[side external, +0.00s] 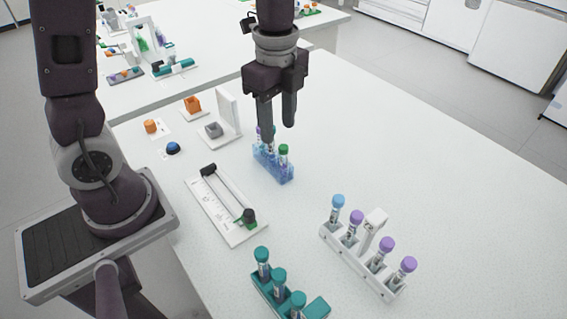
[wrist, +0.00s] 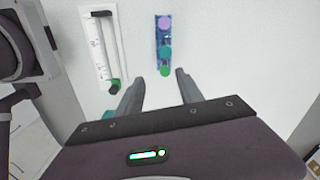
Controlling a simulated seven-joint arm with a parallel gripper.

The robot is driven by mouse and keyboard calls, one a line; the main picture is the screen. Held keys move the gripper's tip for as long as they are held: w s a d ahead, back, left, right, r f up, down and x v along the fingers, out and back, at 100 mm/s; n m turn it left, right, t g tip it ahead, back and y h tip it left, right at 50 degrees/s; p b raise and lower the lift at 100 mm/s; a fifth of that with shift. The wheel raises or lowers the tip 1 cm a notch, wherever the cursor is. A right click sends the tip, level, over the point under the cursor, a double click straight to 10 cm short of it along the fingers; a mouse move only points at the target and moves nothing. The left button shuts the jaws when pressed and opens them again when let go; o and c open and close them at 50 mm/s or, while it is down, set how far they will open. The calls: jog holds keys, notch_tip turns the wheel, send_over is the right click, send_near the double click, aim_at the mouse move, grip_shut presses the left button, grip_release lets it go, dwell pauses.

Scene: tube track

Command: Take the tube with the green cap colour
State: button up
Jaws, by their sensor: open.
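A tube with a green cap (side external: 284,149) stands upright at the near end of a translucent blue rack (side external: 273,170). In the wrist view the green cap (wrist: 165,71) is nearest my fingers, with a teal cap (wrist: 165,54) just behind it and a purple cap (wrist: 164,22) at the far end of the rack (wrist: 158,38). My gripper (side external: 278,132) points down over the rack, open and empty. In the wrist view my gripper (wrist: 159,75) has its fingertips either side of the green cap's line. My finger hides part of the rack's tubes in the side view.
A white rack (side external: 345,250) holds light-blue-capped and purple-capped tubes at the right. A teal rack (side external: 265,288) with teal-capped tubes stands at the front. A white slider track (side external: 215,205) lies left of the blue rack. The table right of the blue rack is clear.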

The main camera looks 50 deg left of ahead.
aim_at(283, 147)
jog(key=f, duration=0.5)
jog(key=w+f, duration=0.1)
jog(key=f, duration=0.1)
jog(key=shift+d+f, duration=0.2)
grip_shut()
